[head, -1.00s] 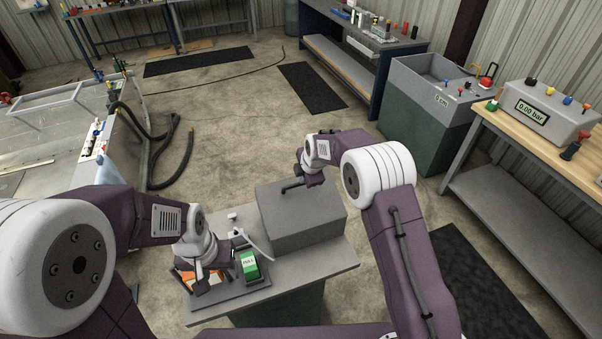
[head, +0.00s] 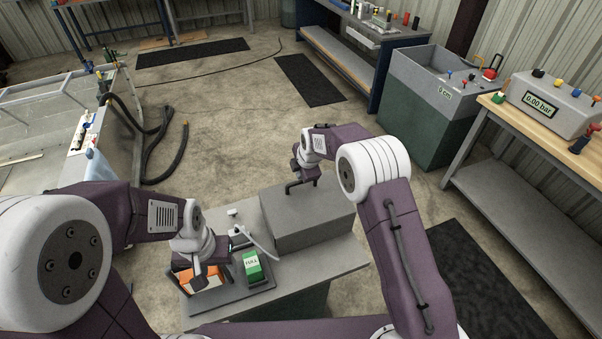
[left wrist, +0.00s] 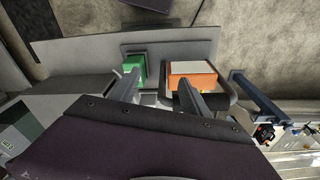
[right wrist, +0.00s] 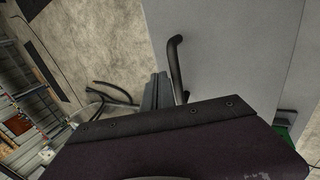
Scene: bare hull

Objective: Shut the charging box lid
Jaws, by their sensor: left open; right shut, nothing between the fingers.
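The grey charging box (head: 282,236) stands on a small grey table. Its broad lid (head: 325,205) looks down over it in the head view; I cannot tell whether a gap remains. A dark bent handle (right wrist: 175,62) stands out from the pale grey lid in the right wrist view. My right gripper (right wrist: 157,90) is shut and empty, close beside the handle; contact is unclear. It is above the lid's far left part in the head view. My left gripper (left wrist: 157,90) is open and empty above the tray, with a green box (left wrist: 134,66) and an orange box (left wrist: 193,76) beyond its fingers.
The small table (head: 335,262) has bare room in front of the charging box. The dark tray (head: 228,295) holds the green and orange boxes, left of the charging box. A pale cable runs between tray and charging box. Floor behind is open.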

